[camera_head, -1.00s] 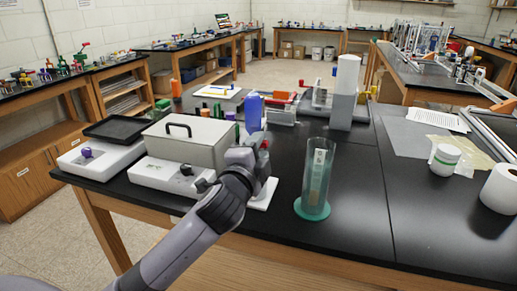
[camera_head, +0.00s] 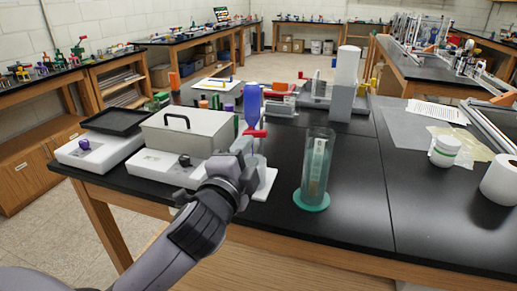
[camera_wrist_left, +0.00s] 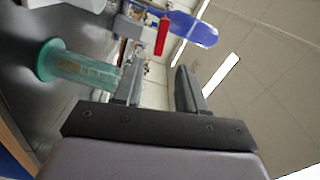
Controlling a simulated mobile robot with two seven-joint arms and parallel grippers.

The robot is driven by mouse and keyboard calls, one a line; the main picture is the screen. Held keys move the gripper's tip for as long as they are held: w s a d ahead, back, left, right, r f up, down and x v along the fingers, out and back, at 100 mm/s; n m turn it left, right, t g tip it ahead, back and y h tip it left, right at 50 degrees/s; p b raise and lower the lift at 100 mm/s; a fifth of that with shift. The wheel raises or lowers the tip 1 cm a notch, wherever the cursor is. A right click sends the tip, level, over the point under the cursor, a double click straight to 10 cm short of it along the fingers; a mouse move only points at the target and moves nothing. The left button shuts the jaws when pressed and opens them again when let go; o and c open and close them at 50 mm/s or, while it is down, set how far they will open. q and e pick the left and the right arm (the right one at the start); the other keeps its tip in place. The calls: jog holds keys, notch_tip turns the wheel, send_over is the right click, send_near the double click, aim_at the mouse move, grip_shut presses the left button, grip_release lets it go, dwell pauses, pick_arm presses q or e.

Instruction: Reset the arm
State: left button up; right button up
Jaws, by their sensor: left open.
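My left arm comes in from the lower left in the head view, and its gripper (camera_head: 246,155) is over the front edge of the black table. In the left wrist view the left gripper (camera_wrist_left: 156,82) shows two dark fingers apart with nothing between them. A clear cylinder with a green base (camera_head: 313,170) stands upright to the right of the gripper. It also shows in the left wrist view (camera_wrist_left: 85,68). A blue bottle-like thing (camera_head: 252,103) and a red part (camera_head: 256,133) are just beyond the gripper. My right gripper is not in view.
A grey box with a handle (camera_head: 190,132) and a black-topped balance (camera_head: 100,145) stand left of the arm. A white-and-grey column (camera_head: 345,85) stands behind the cylinder. A white jar (camera_head: 444,151) and a paper roll (camera_head: 500,180) are at right. The table's right front is clear.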

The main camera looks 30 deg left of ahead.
pick_arm(q)
jog(key=s+d+f+n+g+h, duration=0.2)
jog(key=s+f, duration=0.1)
jog(key=f, duration=0.8)
jog(key=s+d+f+n+g+h, duration=0.2)
jog(key=f, duration=0.9)
jog(key=s+d+f+n+g+h, duration=0.2)
jog(key=s+f+n, duration=0.5)
jog(key=s+f, duration=0.6)
jog(key=shift+s+d+f+g, duration=0.2)
jog(key=shift+f+g, duration=0.2)
jog(key=shift+g, duration=0.2)
jog(key=shift+o, duration=0.2)
jog(key=shift+w+d, duration=0.1)
jog(key=shift+w, duration=0.05)
dwell(3.1)
